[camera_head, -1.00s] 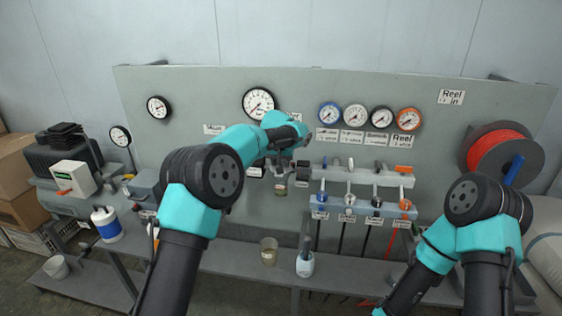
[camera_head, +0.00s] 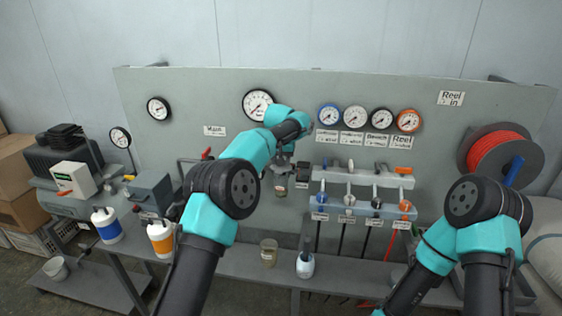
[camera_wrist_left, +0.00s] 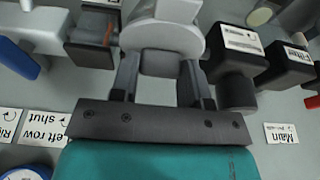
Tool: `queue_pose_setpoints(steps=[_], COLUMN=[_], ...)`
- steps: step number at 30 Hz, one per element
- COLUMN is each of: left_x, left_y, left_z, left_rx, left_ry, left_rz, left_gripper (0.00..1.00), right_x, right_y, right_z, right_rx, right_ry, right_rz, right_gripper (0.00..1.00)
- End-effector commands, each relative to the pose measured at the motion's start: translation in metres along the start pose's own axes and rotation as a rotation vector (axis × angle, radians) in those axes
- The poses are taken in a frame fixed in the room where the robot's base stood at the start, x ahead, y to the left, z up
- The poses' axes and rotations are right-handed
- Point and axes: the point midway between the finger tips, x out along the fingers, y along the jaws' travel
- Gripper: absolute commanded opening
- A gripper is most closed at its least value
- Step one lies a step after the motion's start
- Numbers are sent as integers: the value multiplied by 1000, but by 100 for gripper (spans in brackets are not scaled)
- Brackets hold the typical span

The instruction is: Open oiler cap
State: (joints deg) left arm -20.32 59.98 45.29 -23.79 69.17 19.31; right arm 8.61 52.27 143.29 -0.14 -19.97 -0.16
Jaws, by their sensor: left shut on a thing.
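My left gripper (camera_head: 284,163) is at the panel's middle, right of and below the large white gauge. In the left wrist view the gripper (camera_wrist_left: 160,85) has its two dark fingers on either side of a grey cap-like part (camera_wrist_left: 158,62), and it is shut on that part. A pale round body (camera_wrist_left: 165,35) lies just beyond the fingers. A small cup-like bowl (camera_head: 281,190) hangs below the gripper in the head view. Whether the held part is the oiler cap I cannot read from any label. My right arm shows at the right, but its gripper is out of view.
Dark fittings with labels (camera_wrist_left: 238,75) and (camera_wrist_left: 290,63) sit close right of the fingers. A handle row (camera_head: 360,175) stands right of my left gripper. A shelf below holds a beaker (camera_head: 269,252), a white bottle (camera_head: 305,264) and an orange-banded bottle (camera_head: 161,238).

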Motion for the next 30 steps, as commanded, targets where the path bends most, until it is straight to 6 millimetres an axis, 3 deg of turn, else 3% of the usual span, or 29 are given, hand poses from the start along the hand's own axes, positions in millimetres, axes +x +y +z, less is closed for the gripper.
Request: queue_pose_setpoints(steps=[26, 27, 30], left_x=[-3, -3, -3], left_y=[-1, -1, 0], left_z=[-3, -3, -3], left_rx=[1, 1, 1], left_ry=[-105, -105, -104], left_rz=[4, 4, 4], left_gripper=[0, 44, 54], right_x=[0, 0, 0], right_y=[0, 0, 0], right_z=[0, 0, 0], right_rx=[0, 0, 0], right_ry=[0, 0, 0], right_rz=[0, 0, 0], right_gripper=[43, 43, 43])
